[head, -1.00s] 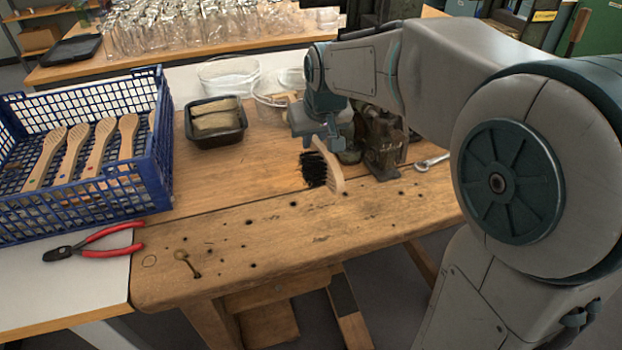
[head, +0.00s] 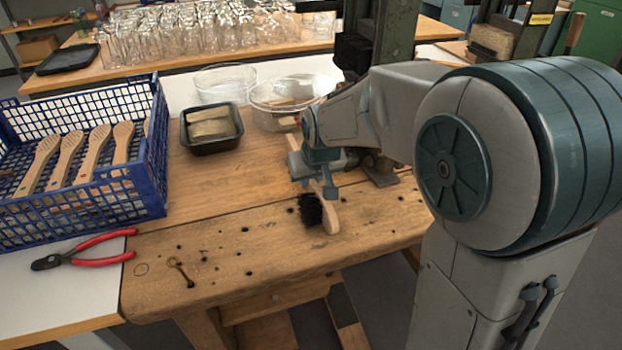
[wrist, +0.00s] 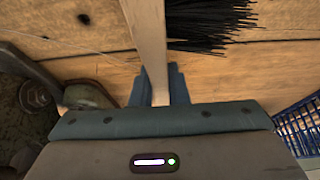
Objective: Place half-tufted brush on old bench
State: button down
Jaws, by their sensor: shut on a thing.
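The half-tufted brush (head: 331,214) has a pale wooden body with black bristles (head: 310,209) on its left side. My gripper (head: 328,188) is shut on it, and it hangs at or just above the old bench (head: 228,232), near the front edge. I cannot tell whether it touches the wood. In the wrist view the brush's wooden edge (wrist: 148,45) runs up from between the blue fingers (wrist: 160,88), with the bristles (wrist: 210,22) to the right. The bench is worn wood with several dark holes.
A blue crate (head: 150,190) with several wooden brush bodies stands at the left. Red-handled pliers (head: 95,240) lie before it. A black tray (head: 212,145) and clear bowls (head: 285,90) stand behind. A metal machine stands right of the gripper. The bench's left front is mostly clear.

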jog(key=shift+f, duration=0.15)
jog(key=c, duration=1.4)
grip_release()
jog(key=p+v, duration=0.2)
jog(key=v, duration=0.9)
jog(key=shift+w, duration=0.15)
jog(key=shift+s+d+r, duration=0.1)
jog(key=shift+s+r, duration=0.25)
jog(key=shift+r, duration=0.25)
jog(key=s+d+f+m+g, duration=0.1)
jog(key=s+d+f, duration=0.2)
jog(key=s, duration=0.2)
jog(key=s+d+f+m+g+h, duration=0.1)
jog(key=s+d+f, duration=0.1)
jog(key=s+d, duration=0.2)
jog(key=s+d+f+m+g, duration=0.1)
jog(key=s+d+f, duration=0.2)
jog(key=s, duration=0.5)
jog(key=shift+s+d+f, duration=0.15)
jog(key=shift+d+f, duration=0.2)
jog(key=shift+d, duration=0.1)
